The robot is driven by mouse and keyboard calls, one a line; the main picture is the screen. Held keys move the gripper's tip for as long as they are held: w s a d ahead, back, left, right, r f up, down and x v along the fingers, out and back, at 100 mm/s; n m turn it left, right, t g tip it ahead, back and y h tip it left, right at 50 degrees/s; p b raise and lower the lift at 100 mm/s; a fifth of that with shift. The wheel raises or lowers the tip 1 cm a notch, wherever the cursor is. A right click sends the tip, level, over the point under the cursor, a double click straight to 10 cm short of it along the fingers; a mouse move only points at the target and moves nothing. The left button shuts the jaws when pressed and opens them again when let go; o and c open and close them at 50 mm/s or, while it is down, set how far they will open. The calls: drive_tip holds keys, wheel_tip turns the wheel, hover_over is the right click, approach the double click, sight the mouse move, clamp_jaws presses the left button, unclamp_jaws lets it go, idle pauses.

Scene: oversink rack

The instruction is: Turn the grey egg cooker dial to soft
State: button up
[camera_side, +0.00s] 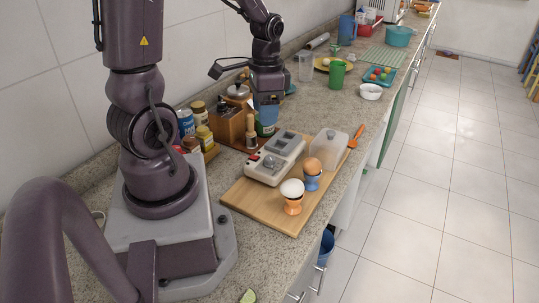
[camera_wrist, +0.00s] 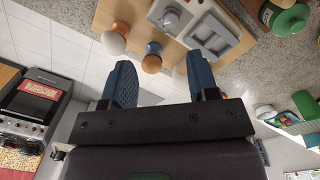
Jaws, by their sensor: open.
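The pale grey egg cooker (camera_side: 275,158) sits on a wooden board on the counter in the side view. Its body also shows at the top of the wrist view (camera_wrist: 212,38). Its round grey dial (camera_wrist: 170,18) is visible there; I cannot read its setting. My gripper (camera_side: 267,99) hangs above and behind the cooker, apart from it. In the wrist view my gripper (camera_wrist: 162,82) has its two blue fingers wide apart with nothing held between them.
A white egg (camera_side: 292,187) in an orange cup and a brown egg (camera_side: 313,166) in a blue cup stand at the board's (camera_side: 246,200) front. A clear lid (camera_side: 328,148) is right of the cooker. A wooden box (camera_side: 228,124) and jars crowd the wall side.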

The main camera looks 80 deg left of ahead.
sight(270, 157)
drive_tip(key=f+m, duration=0.1)
drive_tip(key=f, duration=0.3)
drive_tip(key=w+a+f+m, duration=0.1)
drive_tip(key=f, duration=0.4)
drive_tip(key=f+m, duration=0.2)
drive_tip(key=f, duration=0.3)
drive_tip(key=shift+w+a, duration=0.15)
drive_tip(key=c, duration=0.9)
